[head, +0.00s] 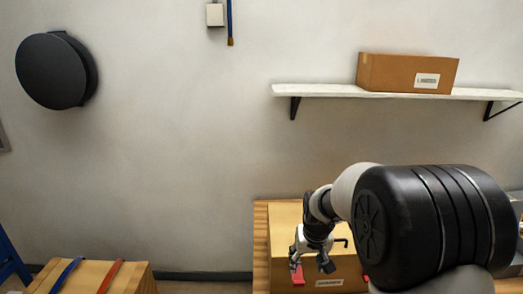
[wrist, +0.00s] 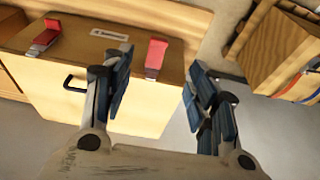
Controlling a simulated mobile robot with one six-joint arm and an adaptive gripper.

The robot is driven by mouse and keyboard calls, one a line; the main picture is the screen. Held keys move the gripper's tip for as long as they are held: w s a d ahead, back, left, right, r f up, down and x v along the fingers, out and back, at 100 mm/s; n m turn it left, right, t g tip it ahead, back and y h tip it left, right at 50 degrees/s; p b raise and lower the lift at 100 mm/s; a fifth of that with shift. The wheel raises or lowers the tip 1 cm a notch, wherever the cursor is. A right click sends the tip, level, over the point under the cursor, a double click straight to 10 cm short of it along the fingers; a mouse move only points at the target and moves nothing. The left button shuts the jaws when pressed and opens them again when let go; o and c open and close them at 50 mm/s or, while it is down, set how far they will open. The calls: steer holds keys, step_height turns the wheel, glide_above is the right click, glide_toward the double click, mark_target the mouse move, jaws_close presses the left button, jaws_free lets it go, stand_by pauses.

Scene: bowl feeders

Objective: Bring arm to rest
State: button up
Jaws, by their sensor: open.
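My gripper (head: 311,264) hangs at the end of my arm in the lower right of the head view, in front of a wooden box. In the wrist view my gripper (wrist: 160,95) shows two fingers spread apart with nothing between them, so it is open and empty. The wooden box (wrist: 95,95) with a black handle and red clips lies beyond the fingers on the left of the wrist view. I cannot tell how far the fingertips are from it. My large black arm joint hides part of the area behind it in the head view.
A wooden case (head: 88,277) with blue and red straps stands at the lower left. A wall shelf (head: 300,90) carries a cardboard box (head: 408,73). A round black fixture (head: 52,71) is on the wall. The floor between the case and the box looks clear.

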steer(key=s+r+t+b, duration=0.1)
steer(key=s+r+b, duration=0.25)
steer(key=s, duration=0.45)
steer(key=s+r+b, duration=0.2)
steer(key=s+r, duration=0.3)
steer(key=s, duration=0.4)
steer(key=s+f+b, duration=0.3)
steer(key=s+b, duration=0.1)
steer(key=s, duration=1.1)
steer(key=shift+s+f+t, duration=0.15)
steer(key=shift+f+t, duration=0.15)
steer(key=shift+f, duration=0.1)
